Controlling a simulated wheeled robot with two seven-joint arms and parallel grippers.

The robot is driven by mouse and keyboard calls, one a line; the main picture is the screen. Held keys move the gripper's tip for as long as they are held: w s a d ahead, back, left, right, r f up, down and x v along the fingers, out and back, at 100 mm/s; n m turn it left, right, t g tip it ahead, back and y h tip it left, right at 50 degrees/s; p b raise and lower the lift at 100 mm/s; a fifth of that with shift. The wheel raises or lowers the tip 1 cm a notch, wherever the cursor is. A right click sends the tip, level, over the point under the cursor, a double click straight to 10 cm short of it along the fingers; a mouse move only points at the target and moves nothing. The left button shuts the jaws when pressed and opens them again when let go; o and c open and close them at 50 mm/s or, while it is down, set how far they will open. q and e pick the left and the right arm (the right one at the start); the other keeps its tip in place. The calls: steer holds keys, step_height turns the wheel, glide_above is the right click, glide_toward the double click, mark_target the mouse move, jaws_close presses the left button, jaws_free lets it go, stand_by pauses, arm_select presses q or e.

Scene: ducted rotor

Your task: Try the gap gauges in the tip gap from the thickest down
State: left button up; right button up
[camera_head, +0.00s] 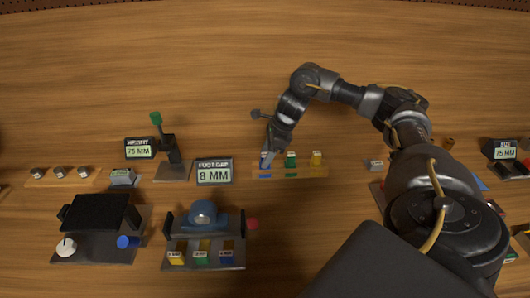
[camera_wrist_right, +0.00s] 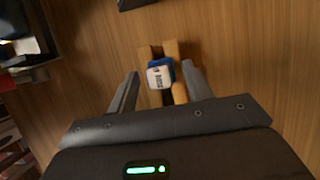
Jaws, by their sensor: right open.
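A wooden rack (camera_head: 300,173) holds a blue gauge (camera_head: 265,160) at its left end, a green gauge (camera_head: 291,160) in the middle and a yellow gauge (camera_head: 316,158) at the right. My right gripper (camera_head: 268,155) is open, low over the rack's left end. In the right wrist view, the blue gauge's pale labelled top (camera_wrist_right: 160,76) lies between the open fingers (camera_wrist_right: 161,80); contact cannot be told. A grey stand with a blue rounded body (camera_head: 203,214) is at the front left. I cannot make out the tip gap. My left gripper is out of view.
A "FOOT GAP 8 MM" sign (camera_head: 214,171) stands left of the rack. The grey stand (camera_head: 207,246) bears yellow, green and blue blocks. The wood behind the rack is clear.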

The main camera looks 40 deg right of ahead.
steer(key=p+v, duration=0.2)
steer(key=v, duration=0.7)
steer(key=shift+r, duration=0.25)
